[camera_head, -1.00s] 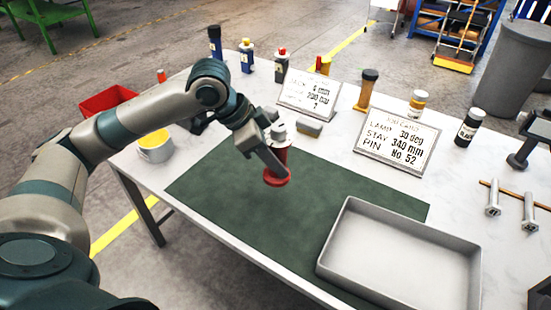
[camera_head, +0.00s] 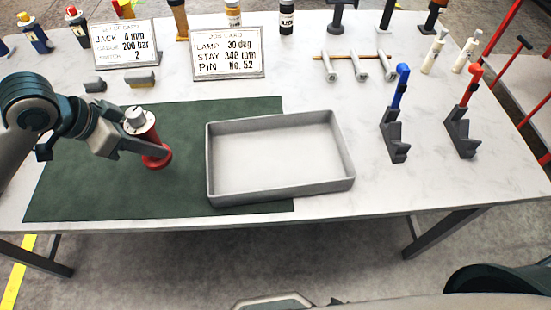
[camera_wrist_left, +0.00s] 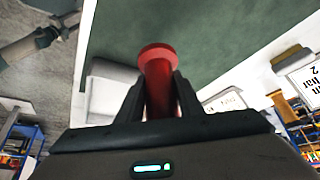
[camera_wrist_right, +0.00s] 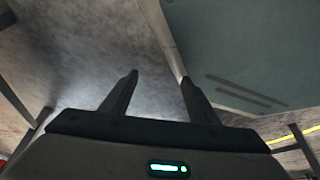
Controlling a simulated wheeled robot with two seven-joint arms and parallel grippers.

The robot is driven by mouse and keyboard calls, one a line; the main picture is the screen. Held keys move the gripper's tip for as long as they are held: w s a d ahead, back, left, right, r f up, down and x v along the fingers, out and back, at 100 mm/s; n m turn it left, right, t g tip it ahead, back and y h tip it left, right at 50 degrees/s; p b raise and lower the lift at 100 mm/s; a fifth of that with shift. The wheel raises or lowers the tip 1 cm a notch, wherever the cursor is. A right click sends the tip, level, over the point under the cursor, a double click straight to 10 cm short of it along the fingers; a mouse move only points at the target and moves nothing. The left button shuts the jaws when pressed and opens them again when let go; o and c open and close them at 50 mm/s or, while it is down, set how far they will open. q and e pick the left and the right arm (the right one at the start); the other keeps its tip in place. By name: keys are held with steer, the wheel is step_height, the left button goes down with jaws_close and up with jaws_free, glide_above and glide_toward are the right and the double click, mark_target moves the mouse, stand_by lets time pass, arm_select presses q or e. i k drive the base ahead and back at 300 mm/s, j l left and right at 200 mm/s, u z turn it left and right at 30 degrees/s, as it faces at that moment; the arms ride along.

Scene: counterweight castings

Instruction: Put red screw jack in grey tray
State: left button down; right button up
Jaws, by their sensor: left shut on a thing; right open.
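The red screw jack (camera_head: 151,138), with a flared red foot and a pale grey top, is in my left gripper (camera_head: 128,143). It is tilted and held over the green mat, left of the grey tray. The left wrist view shows its red body (camera_wrist_left: 159,78) between the two fingers of my left gripper (camera_wrist_left: 158,96). The grey tray (camera_head: 282,194) is shallow, rectangular and empty, partly on the mat's right end. My right gripper (camera_wrist_right: 157,82) is open and empty in its wrist view; it does not show in the head view.
The green mat (camera_head: 80,190) covers the table's left part. Two cards (camera_head: 228,60), bottles and grey blocks (camera_head: 140,77) stand behind. Right of the tray are a blue-handled clamp (camera_head: 396,125) and a red-handled clamp (camera_head: 463,120). Metal pins (camera_head: 358,67) lie behind the tray.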

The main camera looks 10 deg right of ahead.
mark_target(277, 161)
steer(key=l+u, duration=0.7)
steer(key=k+l+u, duration=0.15)
steer(key=u, duration=0.2)
steer(key=l, duration=0.1)
